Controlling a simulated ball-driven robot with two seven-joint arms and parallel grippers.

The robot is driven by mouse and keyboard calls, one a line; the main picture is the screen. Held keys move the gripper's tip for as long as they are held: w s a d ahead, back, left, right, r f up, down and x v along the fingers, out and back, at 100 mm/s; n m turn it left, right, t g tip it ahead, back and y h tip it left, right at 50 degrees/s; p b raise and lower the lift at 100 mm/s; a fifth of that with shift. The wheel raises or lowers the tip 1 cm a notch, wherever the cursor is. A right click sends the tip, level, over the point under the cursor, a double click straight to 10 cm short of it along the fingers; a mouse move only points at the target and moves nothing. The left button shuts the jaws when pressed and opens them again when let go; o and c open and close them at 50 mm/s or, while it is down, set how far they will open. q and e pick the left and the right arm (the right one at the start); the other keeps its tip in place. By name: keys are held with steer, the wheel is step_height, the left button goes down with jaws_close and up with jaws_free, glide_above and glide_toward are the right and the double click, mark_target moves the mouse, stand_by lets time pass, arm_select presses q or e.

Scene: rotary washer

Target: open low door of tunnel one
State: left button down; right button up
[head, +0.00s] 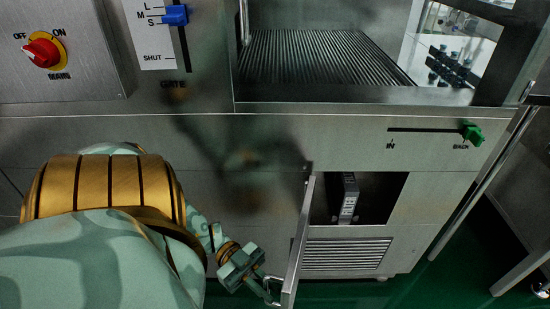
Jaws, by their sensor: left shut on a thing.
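The low door (299,243) is a thin metal panel hinged at the left edge of its opening in the machine's front. It stands swung outward, seen nearly edge-on. The dark compartment (380,197) behind it is exposed, with a grey labelled unit (348,198) inside. My left gripper (266,288) is at the door's left face, low down, shut on the door's handle (272,301). The fingers partly hide the handle. My right gripper is not in view.
Above is a tunnel opening with a ribbed floor (315,58). A green slider (471,134) sits at BACK, a blue gate lever (175,15) near M, and a red main switch (43,52) at upper left. A vent grille (346,254) is below the compartment. Green floor (400,292) is clear at lower right.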

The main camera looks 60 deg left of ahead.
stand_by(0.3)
arm_select(q)
steer(key=c, duration=1.7)
jaws_free()
steer(key=shift+o, duration=0.7)
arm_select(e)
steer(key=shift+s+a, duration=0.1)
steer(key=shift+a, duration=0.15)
arm_select(q)
steer(key=shift+a, duration=0.15)
